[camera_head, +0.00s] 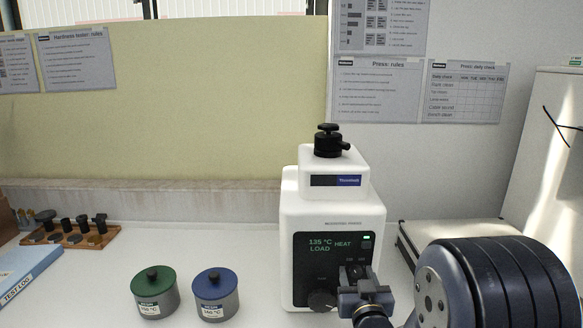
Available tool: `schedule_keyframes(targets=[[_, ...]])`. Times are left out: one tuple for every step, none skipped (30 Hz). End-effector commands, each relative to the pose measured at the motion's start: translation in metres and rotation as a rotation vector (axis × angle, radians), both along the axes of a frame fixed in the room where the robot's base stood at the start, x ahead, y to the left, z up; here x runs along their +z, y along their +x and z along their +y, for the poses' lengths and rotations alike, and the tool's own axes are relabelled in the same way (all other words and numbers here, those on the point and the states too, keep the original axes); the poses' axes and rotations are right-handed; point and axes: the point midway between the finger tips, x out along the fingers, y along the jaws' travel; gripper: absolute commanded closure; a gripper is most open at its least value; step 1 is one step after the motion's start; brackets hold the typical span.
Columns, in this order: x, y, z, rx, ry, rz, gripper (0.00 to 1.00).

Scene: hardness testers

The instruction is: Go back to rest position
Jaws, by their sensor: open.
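My gripper (357,273) is in front of the lower right of the white mounting press (300,215). Its jaws are open, and I see nothing held between them. The press has a black knob on top and a dark panel (312,262) reading 135 °C, LOAD and HEAT, with a small green light. A black dial (321,300) on the panel sits just left of the gripper. The gripper covers the panel's lower right part. I cannot tell whether the gripper touches the press.
A green-lidded pot (154,292) and a blue-lidded pot (215,294) stand left of the press. A wooden rack (66,243) of black-knobbed pieces and a test log (28,283) lie at far left. A flat grey-edged item (420,238) lies behind my arm.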

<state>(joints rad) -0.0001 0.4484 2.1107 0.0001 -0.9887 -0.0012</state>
Motion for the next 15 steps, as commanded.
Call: schedule_keyframes(targets=[[0.004, 0.000, 0.000, 0.000, -0.030, 0.004, 0.52], [0.004, 0.000, 0.000, 0.000, -0.049, 0.004, 0.52], [0.004, 0.000, 0.000, 0.000, -0.074, 0.005, 0.52], [0.004, 0.000, 0.000, 0.000, -0.093, 0.004, 0.52], [0.004, 0.000, 0.000, 0.000, -0.112, 0.005, 0.52], [0.004, 0.000, 0.000, 0.000, -0.137, 0.005, 0.52], [0.004, 0.000, 0.000, 0.000, -0.155, 0.004, 0.52], [0.004, 0.000, 0.000, 0.000, -0.174, 0.005, 0.52], [0.004, 0.000, 0.000, 0.000, -0.198, 0.005, 0.52], [0.004, -0.001, 0.000, 0.001, -0.216, 0.004, 0.52], [0.003, -0.001, 0.000, 0.001, -0.235, 0.005, 0.52], [0.004, -0.001, 0.000, 0.001, -0.258, 0.004, 0.52], [0.001, -0.003, 0.000, 0.000, -0.268, 0.003, 0.52], [-0.001, -0.010, 0.000, 0.000, -0.266, 0.001, 0.52], [-0.002, -0.017, 0.000, 0.000, -0.265, 0.001, 0.52]])
